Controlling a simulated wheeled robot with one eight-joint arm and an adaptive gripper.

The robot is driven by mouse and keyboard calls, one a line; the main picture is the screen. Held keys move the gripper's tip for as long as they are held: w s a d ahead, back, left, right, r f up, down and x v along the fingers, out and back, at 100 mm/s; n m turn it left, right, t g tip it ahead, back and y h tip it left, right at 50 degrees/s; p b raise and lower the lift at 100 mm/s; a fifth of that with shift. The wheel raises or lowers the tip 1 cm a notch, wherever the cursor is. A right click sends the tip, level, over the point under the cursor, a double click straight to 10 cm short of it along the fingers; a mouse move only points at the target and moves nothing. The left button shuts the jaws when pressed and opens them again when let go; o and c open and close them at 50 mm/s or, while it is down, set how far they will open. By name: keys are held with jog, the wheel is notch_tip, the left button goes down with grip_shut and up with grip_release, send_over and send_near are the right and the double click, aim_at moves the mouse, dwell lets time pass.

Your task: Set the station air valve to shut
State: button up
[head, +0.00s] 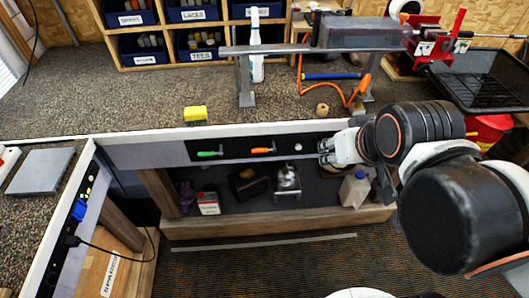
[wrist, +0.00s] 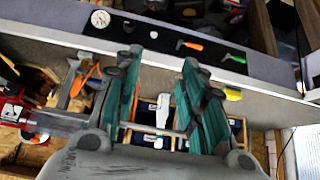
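A black panel (head: 230,149) on the front edge of the bench carries a green lever (head: 209,154), an orange lever (head: 263,150) and a small pale knob (head: 298,147). Both levers lie roughly sideways. I cannot read a label telling which one is the station air valve. The wrist view shows the green lever (wrist: 236,58), the orange lever (wrist: 189,44), the pale knob (wrist: 153,34) and a round white gauge (wrist: 100,18). My gripper (head: 325,151) is at the panel's right end, hiding that part in the head view. In the wrist view my gripper (wrist: 161,58) is open and empty, its fingers apart.
A yellow sponge-like block (head: 195,114) sits on the bench top above the green lever. A side bench (head: 45,205) stands at left. The space before the levers is clear.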

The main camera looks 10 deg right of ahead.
jog(key=shift+c, duration=0.5)
jog(key=n+g, duration=0.5)
jog(key=n, duration=1.3)
send_over(262, 149)
jog(key=s, duration=0.3)
notch_tip(262, 149, down, 14)
jog(key=r, duration=0.1)
jog(key=w+f+b, duration=0.1)
jog(key=f, duration=0.3)
jog(key=f+b, duration=0.2)
jog(key=f, duration=0.3)
jog(key=w+f+b, duration=0.1)
jog(key=f+b, duration=0.1)
jog(key=f, duration=0.2)
jog(key=shift+w+f, duration=0.3)
jog(key=shift+f, duration=0.05)
grip_shut()
